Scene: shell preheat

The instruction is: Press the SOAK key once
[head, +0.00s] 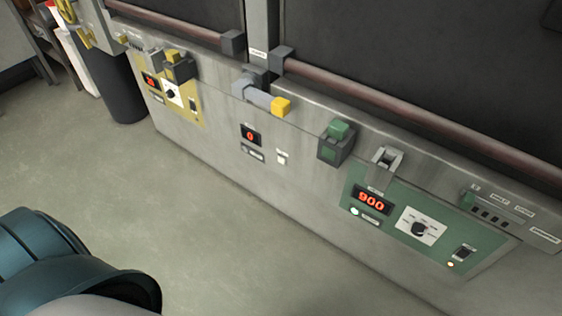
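No key carries a label that I can read as SOAK, so I cannot tell which one it is. The grey machine front (200,135) has a green panel (385,215) with a red display (371,201) reading 900, a dial (419,228) and a dark switch (463,252). A small white key (282,157) sits right of a middle display (250,134) reading 0. A yellow panel (178,101) at left has its own small display (151,81) and dial (171,95). Neither gripper is in view; a teal part of my body shows at bottom left.
A green block (337,140), a grey lever with a yellow end (281,106) and a grey bracket (386,160) stick out along the ledge. A reddish rail (400,113) runs above. A dark bin (115,88) stands at left. The floor (150,190) in front is clear.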

